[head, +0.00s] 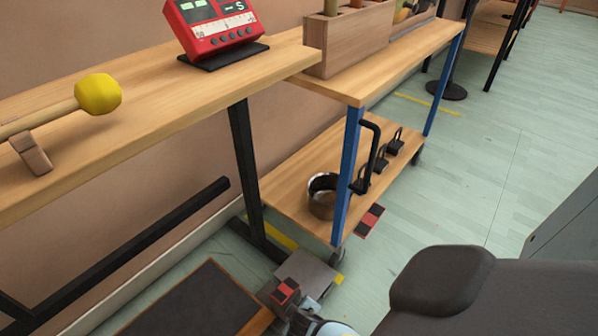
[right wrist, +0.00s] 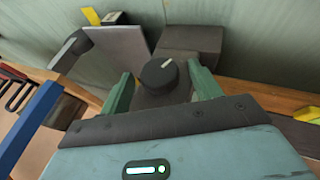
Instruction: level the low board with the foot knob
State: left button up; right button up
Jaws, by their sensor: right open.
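A round black knob (right wrist: 158,76) with a white pointer line shows in the right wrist view, on top of a dark mount. My right gripper (right wrist: 160,82) is open, with one green finger on each side of the knob. I see gaps between the fingers and the knob; contact is not clear. In the head view part of this gripper (head: 318,322) shows at the bottom edge, and the knob cannot be made out. A low wooden board (head: 285,190) spans the blue-legged bench near the floor. My left gripper is out of view.
A metal cup (head: 322,196) and several black hooked weights (head: 381,160) stand on the low board. A blue leg (head: 347,175) rises at its near corner. A grey plate (head: 306,270) lies close by. A red meter (head: 214,28) and yellow-headed mallet (head: 98,94) are above.

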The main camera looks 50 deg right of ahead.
jog(key=c, duration=1)
jog(key=shift+o, duration=0.2)
jog(key=shift+d+r, duration=0.1)
